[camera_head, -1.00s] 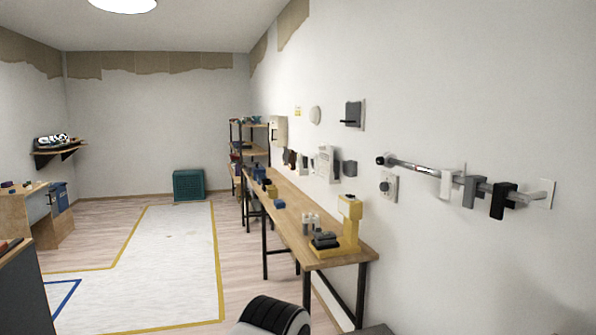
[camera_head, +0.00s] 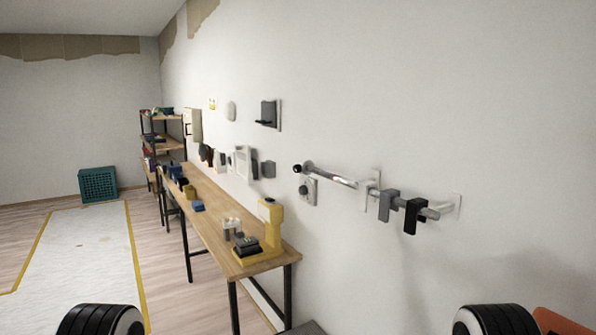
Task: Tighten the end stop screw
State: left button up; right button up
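A horizontal metal rail (camera_head: 330,176) is fixed to the wall on the right. A black round knob (camera_head: 297,169) sits at its left end. A white block (camera_head: 370,193), a grey block (camera_head: 387,204) and a black block (camera_head: 413,215) sit along the rail towards its right end. I cannot tell which part bears the end stop screw; any screw is too small to make out. Dark ribbed parts of my own arms show at the bottom edge, left and right. Neither gripper's fingers are in view.
A long wooden workbench (camera_head: 211,212) runs along the wall, with a yellow device (camera_head: 270,228) at its near end. A shelf rack (camera_head: 163,140) and teal crate (camera_head: 99,184) stand farther back. The floor at left is open.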

aim_at(297, 168)
jog(key=i+j+z, duration=0.1)
jog(key=i+j, duration=0.35)
jog(key=j, duration=0.25)
jog(key=i+j+z, duration=0.15)
jog(key=j, duration=0.25)
jog(key=i+j, duration=0.25)
jog(key=j, duration=0.15)
jog(key=i+j+z, duration=0.15)
jog(key=j, duration=0.25)
jog(key=i+j, duration=0.25)
jog(key=j, duration=0.15)
jog(key=i+j+z, duration=0.15)
jog(key=j, duration=0.25)
jog(key=i+j+z, duration=0.1)
jog(key=j, duration=0.35)
jog(key=i, duration=0.05)
